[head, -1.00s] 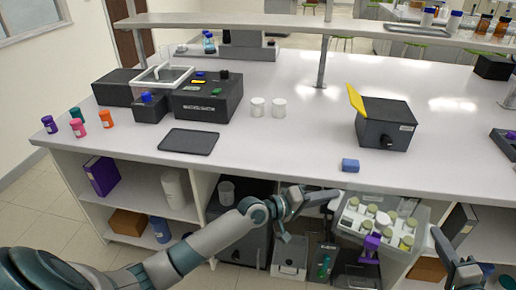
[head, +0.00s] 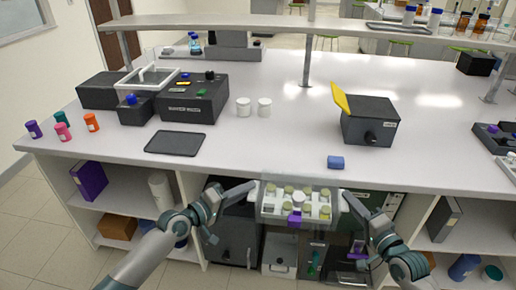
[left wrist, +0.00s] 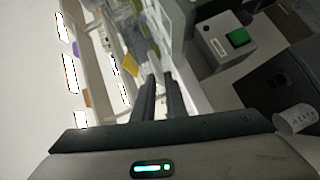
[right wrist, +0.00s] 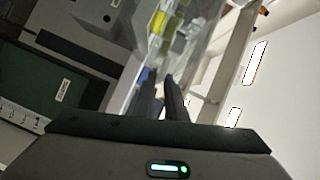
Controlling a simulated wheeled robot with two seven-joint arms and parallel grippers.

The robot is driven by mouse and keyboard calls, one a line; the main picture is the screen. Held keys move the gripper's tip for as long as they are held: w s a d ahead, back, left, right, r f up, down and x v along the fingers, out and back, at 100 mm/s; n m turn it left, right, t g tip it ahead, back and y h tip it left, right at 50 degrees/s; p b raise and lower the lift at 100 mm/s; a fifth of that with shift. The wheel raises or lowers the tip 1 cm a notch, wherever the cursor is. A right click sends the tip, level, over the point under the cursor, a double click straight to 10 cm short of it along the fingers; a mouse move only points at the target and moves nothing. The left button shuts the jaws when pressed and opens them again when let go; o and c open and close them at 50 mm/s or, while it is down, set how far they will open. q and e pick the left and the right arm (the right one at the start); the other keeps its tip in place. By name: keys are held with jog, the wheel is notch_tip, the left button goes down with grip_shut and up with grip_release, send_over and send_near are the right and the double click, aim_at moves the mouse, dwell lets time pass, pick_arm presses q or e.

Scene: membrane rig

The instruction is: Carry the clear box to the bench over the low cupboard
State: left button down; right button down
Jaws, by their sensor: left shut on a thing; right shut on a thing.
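The clear box (head: 268,217) holds several yellowish-capped jars, a white round piece and a purple piece at its front. It hangs roughly level in front of the bench (head: 240,140), by its front edge and over the open cupboard bays. My left gripper (head: 254,187) is shut on the box's left side. My right gripper (head: 346,196) is shut on its right side. In the left wrist view the box wall (left wrist: 148,32) shows beyond the shut fingers (left wrist: 160,95). In the right wrist view the box (right wrist: 190,45) shows beyond the fingers (right wrist: 166,95).
The bench front between tray and blue block is clear. A raised shelf crosses behind.

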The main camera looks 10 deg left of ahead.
jog(key=shift+a, duration=0.6)
jog(key=shift+r, duration=0.2)
